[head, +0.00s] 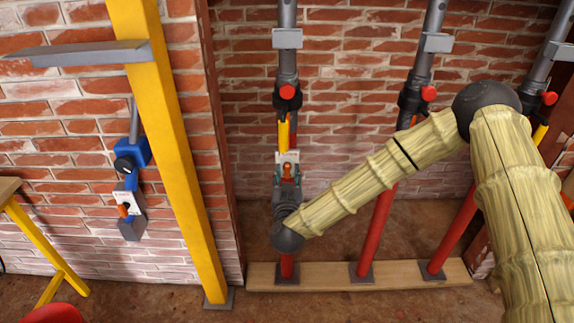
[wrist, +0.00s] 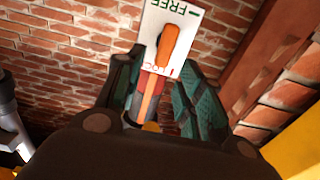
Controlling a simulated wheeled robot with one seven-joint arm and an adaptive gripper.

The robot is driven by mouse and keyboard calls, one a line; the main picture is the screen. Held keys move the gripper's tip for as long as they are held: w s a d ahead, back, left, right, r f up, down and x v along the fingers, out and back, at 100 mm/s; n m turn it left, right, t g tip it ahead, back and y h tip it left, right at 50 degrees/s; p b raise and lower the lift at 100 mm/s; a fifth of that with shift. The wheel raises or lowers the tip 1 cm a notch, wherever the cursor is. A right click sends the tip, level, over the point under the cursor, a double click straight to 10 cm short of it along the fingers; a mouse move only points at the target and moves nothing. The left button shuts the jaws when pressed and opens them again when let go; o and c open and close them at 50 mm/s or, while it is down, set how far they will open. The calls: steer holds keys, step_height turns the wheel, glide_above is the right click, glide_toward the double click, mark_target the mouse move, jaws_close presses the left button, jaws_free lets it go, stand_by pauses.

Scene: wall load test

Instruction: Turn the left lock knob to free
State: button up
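The left lock knob (head: 288,172) is an orange lever on a white plate (head: 293,157) on the left post. A green FREE label shows upside down at the plate's top, and red lettering, partly hidden by the knob, lies lower. My gripper (wrist: 157,68) is open, with one teal finger on each side of the knob's lower part and visible gaps to it. In the head view my gripper (head: 287,183) is at the left post, just below the plate.
Two more red posts (head: 378,235) (head: 455,232) stand to the right on a wooden board (head: 325,277). A yellow upright (head: 175,150) stands left. Beyond it, a blue wall device (head: 131,153) hangs above another orange knob (head: 123,210). A brick wall is behind.

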mark_target(287, 167)
steer(key=shift+w, duration=2.5)
jaws_close()
